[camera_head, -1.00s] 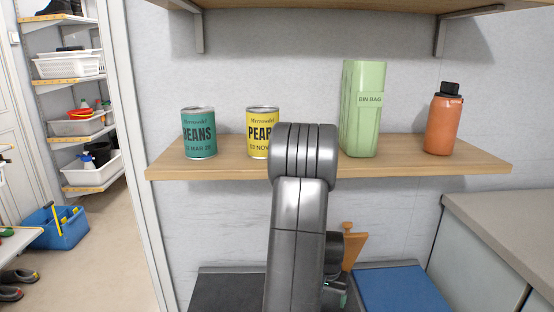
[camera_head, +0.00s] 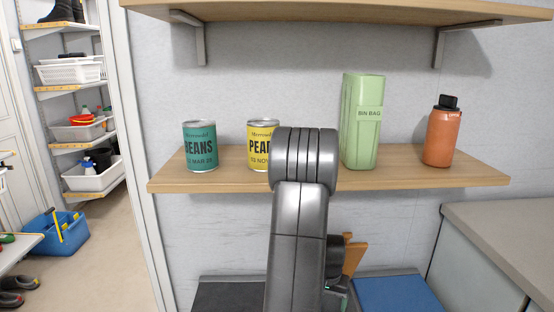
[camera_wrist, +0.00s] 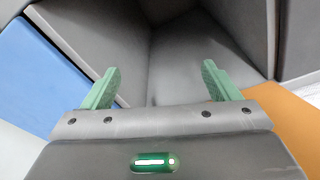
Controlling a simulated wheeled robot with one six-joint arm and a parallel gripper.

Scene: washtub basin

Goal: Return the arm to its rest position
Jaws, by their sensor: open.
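My gripper (camera_wrist: 160,85) shows in the wrist view with its two green fingers spread wide apart and nothing between them. It points down at dark grey surfaces. In the head view my grey arm stands upright in front of the wooden shelf and hides part of it. Only a bit of the gripper's green shows low beside the arm, and its fingertips are hidden there.
The shelf (camera_head: 400,180) holds a green beans can (camera_head: 200,146), a yellow can (camera_head: 261,145) partly behind my arm, a green bin bag box (camera_head: 362,122) and an orange bottle (camera_head: 440,132). A blue panel (camera_head: 398,293) and a grey counter (camera_head: 510,225) lie lower right.

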